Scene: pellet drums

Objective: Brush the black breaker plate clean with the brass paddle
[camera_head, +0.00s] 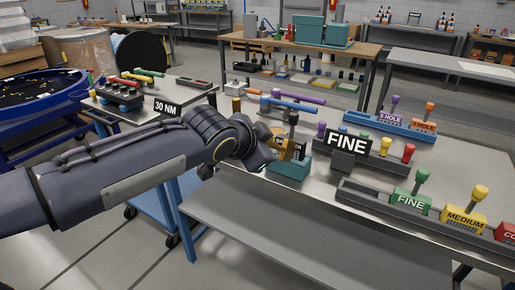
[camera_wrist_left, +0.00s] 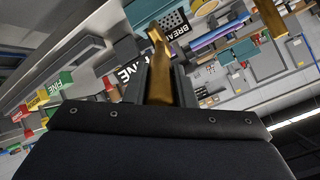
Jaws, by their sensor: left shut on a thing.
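My left gripper (camera_wrist_left: 160,82) is shut on a brass-coloured tool, which I take for the brass paddle (camera_wrist_left: 158,52), pointing away between the fingers in the left wrist view. In the head view the gripper (camera_head: 268,152) is over the metal table, beside a teal block (camera_head: 288,172); the paddle cannot be made out there. In the left wrist view a dark plate with holes (camera_wrist_left: 174,20) lies by a teal piece and a sign that starts "BREA" (camera_wrist_left: 184,34). I cannot tell whether the paddle touches it. My right gripper is not in view.
A "FINE" sign (camera_head: 352,144) and grey rack with coloured knobs stand right of the gripper. A front tray (camera_head: 366,196) holds green, yellow and red blocks. A blue rack (camera_head: 388,126) stands behind. A "30 NM" sign (camera_head: 167,107) marks the left table.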

